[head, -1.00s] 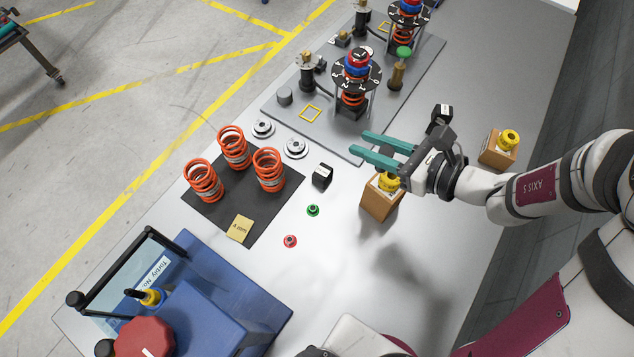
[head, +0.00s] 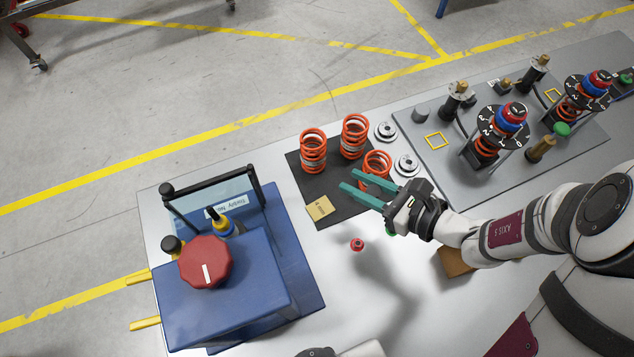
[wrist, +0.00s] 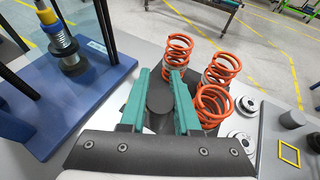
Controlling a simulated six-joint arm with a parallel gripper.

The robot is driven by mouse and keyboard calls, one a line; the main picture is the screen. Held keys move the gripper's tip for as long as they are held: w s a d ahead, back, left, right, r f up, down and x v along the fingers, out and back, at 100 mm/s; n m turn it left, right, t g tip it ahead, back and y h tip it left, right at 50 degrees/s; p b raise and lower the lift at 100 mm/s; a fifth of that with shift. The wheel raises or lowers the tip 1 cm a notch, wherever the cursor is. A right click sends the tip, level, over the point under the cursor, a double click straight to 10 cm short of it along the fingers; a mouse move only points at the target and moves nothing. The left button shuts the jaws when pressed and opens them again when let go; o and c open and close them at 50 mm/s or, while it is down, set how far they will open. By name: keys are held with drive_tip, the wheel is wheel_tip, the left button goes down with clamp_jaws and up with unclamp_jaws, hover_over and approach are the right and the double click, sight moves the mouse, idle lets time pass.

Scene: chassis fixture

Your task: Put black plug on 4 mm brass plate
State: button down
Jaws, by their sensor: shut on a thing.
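My gripper (head: 346,180) reaches in from the right, its teal fingers above the dark mat and the brass plate's right side. In the wrist view the fingers (wrist: 160,82) are shut on a dark round plug (wrist: 159,98), taken as the black plug. In the head view I cannot make it out between the fingers. The small brass plate (head: 319,209), marked 4 mm, lies on the front edge of the dark mat (head: 300,180). Its top looks bare. It is left of and below the fingertips in the head view.
Orange springs (head: 313,152) stand on the mat, one close behind the fingers. A blue fixture (head: 230,285) with a red knob stands left. A red-rimmed piece (head: 357,244) lies in front. Silver discs (head: 407,166) and a grey fixture plate (head: 560,160) are right.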

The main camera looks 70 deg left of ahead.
drive_tip(key=s+a+f, duration=0.1)
drive_tip(key=s+a, duration=0.1)
drive_tip(key=s+a+f, duration=0.4)
drive_tip(key=s, duration=0.1)
drive_tip(key=shift+f, duration=0.25)
drive_tip(key=shift+s+a+f, duration=0.1)
drive_tip(key=shift+f, duration=1)
drive_tip(key=shift+a+f, duration=0.1)
drive_tip(key=shift+f, duration=0.95)
drive_tip(key=shift+f, duration=0.1)
drive_tip(key=c, duration=0.6)
unclamp_jaws()
